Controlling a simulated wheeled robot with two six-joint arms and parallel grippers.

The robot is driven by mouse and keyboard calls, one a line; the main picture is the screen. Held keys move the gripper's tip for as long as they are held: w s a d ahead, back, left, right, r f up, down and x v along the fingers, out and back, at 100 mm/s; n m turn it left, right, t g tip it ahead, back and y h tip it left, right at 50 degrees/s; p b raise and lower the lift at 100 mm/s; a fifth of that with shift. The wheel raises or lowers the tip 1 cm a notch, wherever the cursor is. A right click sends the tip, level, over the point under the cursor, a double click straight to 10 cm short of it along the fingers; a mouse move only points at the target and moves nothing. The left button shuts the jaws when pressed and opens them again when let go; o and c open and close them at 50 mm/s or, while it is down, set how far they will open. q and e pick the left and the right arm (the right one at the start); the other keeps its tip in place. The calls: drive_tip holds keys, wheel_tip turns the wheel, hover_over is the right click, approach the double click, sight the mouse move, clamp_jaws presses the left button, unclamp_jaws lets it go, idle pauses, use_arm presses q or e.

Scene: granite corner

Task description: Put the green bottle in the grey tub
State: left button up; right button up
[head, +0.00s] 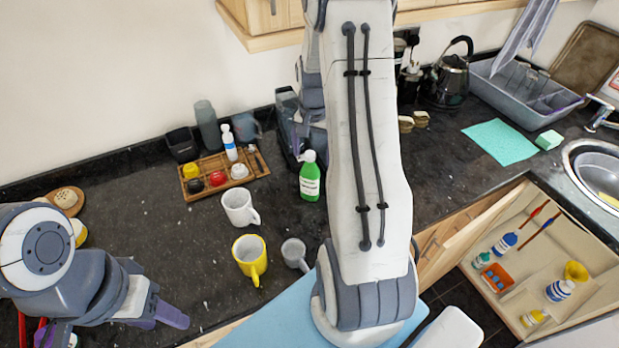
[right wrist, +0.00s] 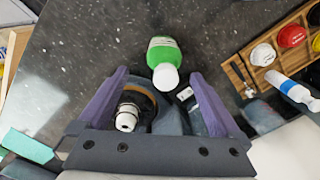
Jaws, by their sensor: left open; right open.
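The green bottle (head: 310,178), with a white cap and label, stands upright on the dark counter left of my right arm. In the right wrist view the bottle (right wrist: 164,57) is seen from above, just beyond and between the fingertips. My right gripper (right wrist: 160,76) is open and empty; in the head view it is partly hidden behind my arm, near the bottle. The grey tub (head: 545,118) is at the back right of the counter, with several dishes or rack parts in it. My left gripper (head: 115,318) is open and empty at the lower left.
A wooden tray (head: 198,190) with small jars is left of the bottle. A white mug (head: 239,208), yellow mug (head: 250,258) and grey mug (head: 294,254) stand nearer. A kettle (head: 449,80), teal cloth (head: 502,141) and sink (head: 597,172) are at right.

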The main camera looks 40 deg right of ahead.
sight(310, 172)
wheel_tip(310, 172, down, 3)
drive_tip(key=shift+r+p, duration=0.1)
drive_tip(key=shift+p, duration=0.25)
drive_tip(key=shift+w+a+f+p, duration=0.1)
drive_tip(key=shift+a+f+p, duration=0.1)
drive_tip(key=shift+f+p, duration=0.35)
wheel_tip(310, 172, down, 3)
drive_tip(key=shift+w+f+p, duration=0.15)
drive_tip(key=shift+p, duration=0.65)
drive_tip(key=shift+f, duration=0.5)
drive_tip(key=shift+w, duration=0.1)
clamp_jaws()
